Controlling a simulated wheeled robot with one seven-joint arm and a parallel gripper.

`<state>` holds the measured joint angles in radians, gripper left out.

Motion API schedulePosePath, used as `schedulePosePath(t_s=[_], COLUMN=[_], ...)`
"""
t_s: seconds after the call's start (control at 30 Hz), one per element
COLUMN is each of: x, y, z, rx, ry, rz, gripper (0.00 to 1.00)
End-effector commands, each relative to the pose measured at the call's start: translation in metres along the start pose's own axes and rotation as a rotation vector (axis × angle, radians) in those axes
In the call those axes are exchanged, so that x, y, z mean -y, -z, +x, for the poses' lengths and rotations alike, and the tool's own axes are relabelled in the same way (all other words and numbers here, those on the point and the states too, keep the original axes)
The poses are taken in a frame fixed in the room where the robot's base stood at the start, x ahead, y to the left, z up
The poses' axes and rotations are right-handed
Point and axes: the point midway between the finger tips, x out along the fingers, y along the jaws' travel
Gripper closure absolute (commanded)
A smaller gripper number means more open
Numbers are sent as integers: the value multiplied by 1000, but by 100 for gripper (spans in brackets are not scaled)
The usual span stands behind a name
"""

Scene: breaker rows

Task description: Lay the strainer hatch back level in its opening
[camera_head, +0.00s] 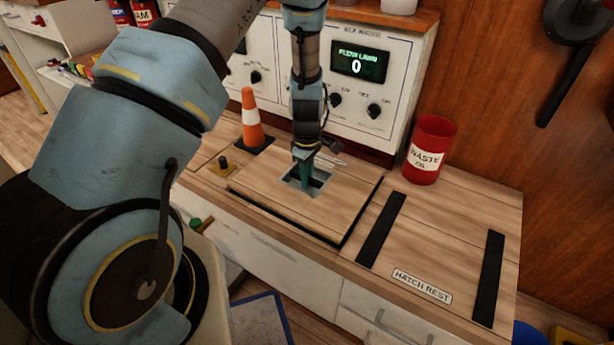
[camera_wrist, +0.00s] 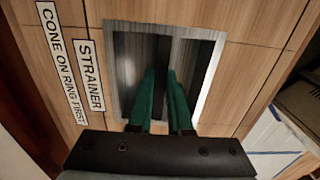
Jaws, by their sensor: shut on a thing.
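The strainer hatch (camera_head: 335,208) is a square wooden panel in the counter in the head view, at its opening, with a dark edge along its front and right sides. I cannot tell whether it is fully seated or slightly raised. A metal-framed recess with a dark grip bar (camera_wrist: 162,55) is in its middle. My gripper (camera_head: 306,186) points down into the recess, its green fingers shut on the bar; they also show in the wrist view (camera_wrist: 165,82). The strainer label (camera_wrist: 89,75) lies on the wood to the left of the recess.
An orange-and-white cone (camera_head: 251,120) stands behind the hatch at left. A red waste can (camera_head: 430,150) stands at right rear. The hatch rest's black strips (camera_head: 381,229) are bare. A control panel (camera_head: 352,95) stands behind.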

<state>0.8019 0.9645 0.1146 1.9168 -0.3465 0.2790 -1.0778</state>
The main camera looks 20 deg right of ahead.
Motion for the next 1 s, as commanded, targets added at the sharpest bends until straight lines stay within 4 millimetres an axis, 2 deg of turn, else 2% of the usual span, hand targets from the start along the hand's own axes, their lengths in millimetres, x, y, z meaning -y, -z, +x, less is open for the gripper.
schedulePosePath(t_s=[0.9,0.93,1.0], x=[-1,-1,-1], y=[0,0,0], z=[25,24,24], rx=[0,0,0], ry=[-2,-2,-2], rz=[1,1,1], gripper=[100,80,73])
